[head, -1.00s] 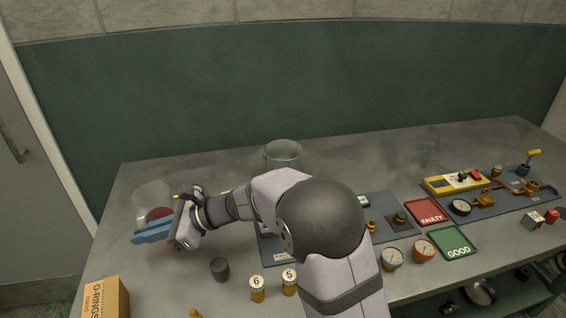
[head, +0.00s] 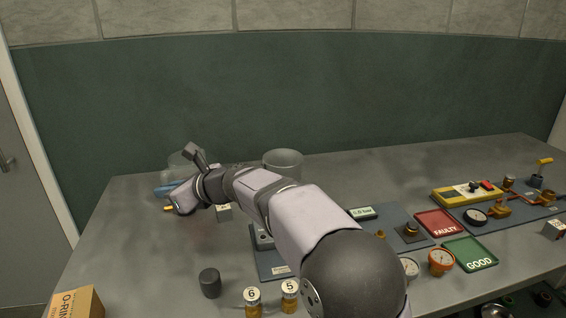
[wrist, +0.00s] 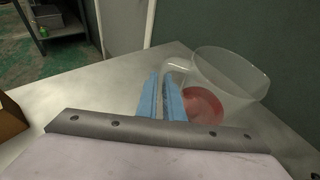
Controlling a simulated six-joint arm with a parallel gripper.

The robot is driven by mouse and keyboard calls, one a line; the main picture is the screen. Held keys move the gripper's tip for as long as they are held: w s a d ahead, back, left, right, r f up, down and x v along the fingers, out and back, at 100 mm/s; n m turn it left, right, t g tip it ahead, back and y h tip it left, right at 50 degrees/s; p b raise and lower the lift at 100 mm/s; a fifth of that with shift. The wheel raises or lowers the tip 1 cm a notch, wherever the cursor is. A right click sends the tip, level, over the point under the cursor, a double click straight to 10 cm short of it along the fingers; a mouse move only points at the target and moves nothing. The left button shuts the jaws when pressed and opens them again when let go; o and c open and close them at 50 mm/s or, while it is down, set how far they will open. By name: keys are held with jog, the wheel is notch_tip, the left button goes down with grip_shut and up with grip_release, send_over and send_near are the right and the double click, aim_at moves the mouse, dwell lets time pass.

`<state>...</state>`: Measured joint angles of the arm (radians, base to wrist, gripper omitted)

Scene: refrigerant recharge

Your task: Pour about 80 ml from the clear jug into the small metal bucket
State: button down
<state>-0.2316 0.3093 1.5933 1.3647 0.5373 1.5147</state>
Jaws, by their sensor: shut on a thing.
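The clear jug (head: 180,160) holds red liquid and stands out at the far left of the table, partly hidden behind my arm. In the wrist view the jug (wrist: 232,72) looks slightly tilted, with the red liquid low in it. My gripper (head: 165,190) has blue fingers, which also show in the wrist view (wrist: 162,97). They are shut on the jug's handle. I cannot tell whether the jug's base touches the table. The small metal bucket (head: 283,160) is to the right of the jug, near the back, its lower part hidden behind my arm.
A grey mat (head: 273,268) and a small labelled block (head: 224,213) lie near my arm. A dark cylinder (head: 210,283), two numbered vials (head: 253,303) and an O-rings box (head: 76,302) are in front. Red (head: 438,222) and green (head: 470,254) trays are right. The back wall is close behind.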

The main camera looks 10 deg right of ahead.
jog(key=w+d+m+t+h, duration=0.1)
jog(key=d, duration=0.1)
jog(key=w+d+f+m+t+h, duration=0.1)
jog(key=d+m+h, duration=0.1)
jog(key=d, duration=0.1)
jog(key=w+d+m+t+h, duration=0.1)
jog(key=w+d, duration=0.1)
jog(key=shift+d+f+m, duration=0.2)
jog(key=shift+f+m, duration=0.05)
jog(key=shift+m, duration=0.05)
jog(key=shift+w+d+f+m+h, duration=0.1)
jog(key=shift+d+f+m+h, duration=0.1)
jog(key=shift+d+h, duration=0.15)
jog(key=shift+w+d+f+m+h, duration=0.1)
jog(key=shift+d+m+h, duration=0.1)
jog(key=shift+d+h, duration=0.15)
jog(key=shift+t, duration=0.3)
jog(key=shift+d+r, duration=0.15)
jog(key=shift+r, duration=0.05)
jog(key=w+d+r+m+y+p, duration=0.1)
jog(key=d+r+m+y+p, duration=0.1)
jog(key=r+p, duration=0.4)
jog(key=w+d+r+m+y+p, duration=0.1)
jog(key=d+r+m+p, duration=0.4)
jog(key=p, duration=1.1)
jog(key=shift+r+m+y+p, duration=0.3)
jog(key=shift+r+y, duration=0.25)
jog(key=shift+y, duration=0.25)
